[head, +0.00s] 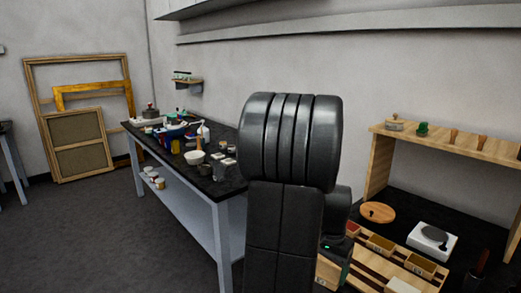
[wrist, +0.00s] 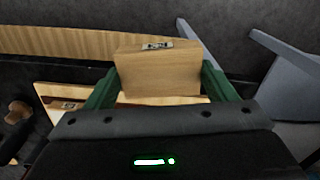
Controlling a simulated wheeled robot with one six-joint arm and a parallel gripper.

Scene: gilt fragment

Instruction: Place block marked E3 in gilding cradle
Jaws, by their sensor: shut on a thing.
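A pale wooden block (wrist: 158,75) is held between the green fingers of my gripper (wrist: 160,88) in the wrist view. I cannot pick out the gilding cradle for certain in either view.
The wooden rack holds small boxes (head: 380,244) on a dark bench at the right. A round wooden board (head: 378,212) and a white scale (head: 432,240) lie behind it, under a wooden shelf (head: 455,143). A cluttered dark table (head: 222,187) stands left of my arm. Open floor lies further left.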

